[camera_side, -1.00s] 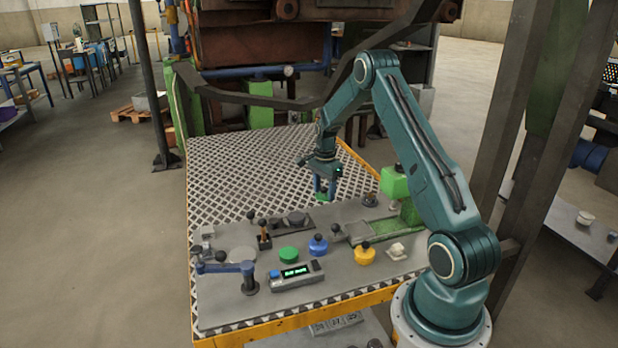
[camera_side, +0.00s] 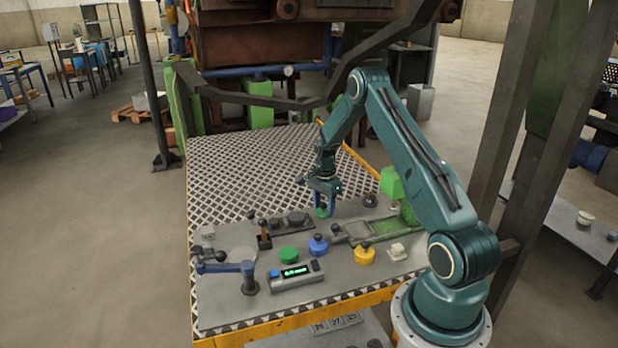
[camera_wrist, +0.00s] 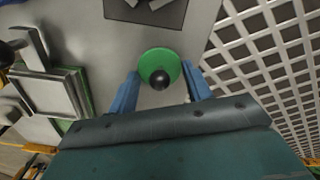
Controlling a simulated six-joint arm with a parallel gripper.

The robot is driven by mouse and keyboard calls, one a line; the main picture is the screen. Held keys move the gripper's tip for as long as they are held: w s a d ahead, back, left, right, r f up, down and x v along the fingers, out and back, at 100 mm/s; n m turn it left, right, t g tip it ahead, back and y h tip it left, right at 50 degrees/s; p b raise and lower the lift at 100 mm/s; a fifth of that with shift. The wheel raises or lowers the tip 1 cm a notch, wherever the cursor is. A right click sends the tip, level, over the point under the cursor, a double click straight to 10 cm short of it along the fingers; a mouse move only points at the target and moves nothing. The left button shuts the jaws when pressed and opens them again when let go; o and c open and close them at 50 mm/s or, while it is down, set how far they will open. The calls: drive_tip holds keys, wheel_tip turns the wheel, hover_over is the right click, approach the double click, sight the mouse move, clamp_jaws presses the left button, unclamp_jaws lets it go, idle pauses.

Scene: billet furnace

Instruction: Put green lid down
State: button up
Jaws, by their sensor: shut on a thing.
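The green lid (camera_side: 321,213) is a round disc with a dark knob on top. My gripper (camera_side: 325,205) is shut on it, above the grey plate (camera_side: 228,311) near its back edge. In the wrist view the lid (camera_wrist: 160,66) shows between the two blue fingers of my gripper (camera_wrist: 160,88), with the black knob in the middle. I cannot tell whether the lid touches the surface below. A green pot (camera_side: 289,254) stands towards the front of the plate.
A blue lidded pot (camera_side: 318,246) and a yellow one (camera_side: 365,254) stand beside the green pot. A display box (camera_side: 296,277) and a blue crank (camera_side: 248,277) are in front. A green-framed slide device (camera_side: 370,229) is at the right. The slatted metal floor (camera_side: 250,165) behind is clear.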

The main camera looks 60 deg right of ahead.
drive_tip(key=shift+f, duration=0.15)
drive_tip(key=o, duration=1)
drive_tip(key=shift+c, duration=0.2)
wheel_tip(320, 180, up, 12)
drive_tip(key=shift+r, duration=0.2)
idle(0.4)
